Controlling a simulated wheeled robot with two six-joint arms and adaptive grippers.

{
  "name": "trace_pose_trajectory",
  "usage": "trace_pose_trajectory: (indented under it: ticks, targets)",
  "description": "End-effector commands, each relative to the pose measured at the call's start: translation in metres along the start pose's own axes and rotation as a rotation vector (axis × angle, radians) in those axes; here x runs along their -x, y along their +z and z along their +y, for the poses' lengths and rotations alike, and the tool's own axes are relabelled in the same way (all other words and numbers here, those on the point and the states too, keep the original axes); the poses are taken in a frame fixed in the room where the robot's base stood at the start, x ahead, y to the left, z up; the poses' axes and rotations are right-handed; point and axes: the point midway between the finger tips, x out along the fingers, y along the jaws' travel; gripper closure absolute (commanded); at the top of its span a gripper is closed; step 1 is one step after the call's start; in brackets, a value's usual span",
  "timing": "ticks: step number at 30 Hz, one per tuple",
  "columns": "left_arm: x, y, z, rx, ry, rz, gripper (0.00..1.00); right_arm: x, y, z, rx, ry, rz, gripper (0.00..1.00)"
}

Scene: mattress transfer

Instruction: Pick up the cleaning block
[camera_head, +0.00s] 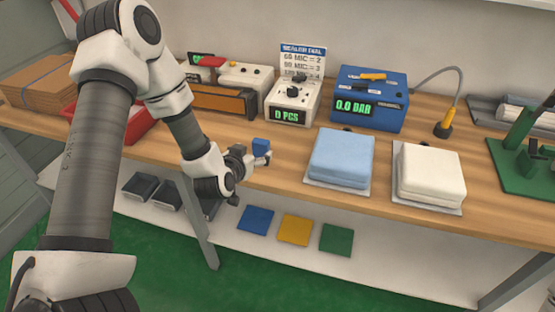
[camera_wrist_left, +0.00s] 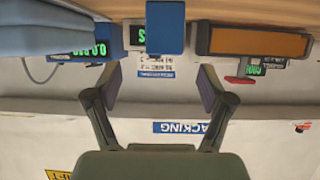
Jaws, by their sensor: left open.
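A small blue block (camera_head: 260,146), which looks like the cleaning block, sits near the table's front edge, just beyond my left gripper (camera_head: 258,157). In the left wrist view the blue block (camera_wrist_left: 165,27) is at the top middle, ahead of and between the two fingers. My left gripper (camera_wrist_left: 158,82) is open, with nothing between its fingers. The fingers partly overlap the block in the head view, so its base is hard to see. My right gripper is not in view.
Behind stand a sealer (camera_head: 213,99), a white dial box (camera_head: 293,98) and a blue pressure unit (camera_head: 368,97). To the right lie a folded light-blue pad (camera_head: 341,158) and a white pad (camera_head: 430,172). A lower shelf (camera_head: 380,268) holds coloured squares.

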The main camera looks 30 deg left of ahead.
Motion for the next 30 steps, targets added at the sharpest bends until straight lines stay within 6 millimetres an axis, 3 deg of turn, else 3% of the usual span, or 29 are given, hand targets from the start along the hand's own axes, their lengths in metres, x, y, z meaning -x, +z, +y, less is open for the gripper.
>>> trace_pose_trajectory:
  ticks: [5,17,24,26,30]
  targets:
    - [-0.014,-0.006,0.0,0.004,-0.002,0.018,0.19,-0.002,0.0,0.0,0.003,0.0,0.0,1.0]
    - [-0.075,-0.007,0.006,0.004,0.0,0.016,0.19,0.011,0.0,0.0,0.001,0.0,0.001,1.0]
    - [-0.079,-0.006,0.006,0.006,0.0,0.014,0.19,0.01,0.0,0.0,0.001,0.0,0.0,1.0]
    - [-0.079,-0.006,0.006,0.006,0.0,0.014,0.36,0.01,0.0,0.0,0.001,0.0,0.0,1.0]
    - [-0.079,-0.006,0.006,0.006,0.0,0.014,0.85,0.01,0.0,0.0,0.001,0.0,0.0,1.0]
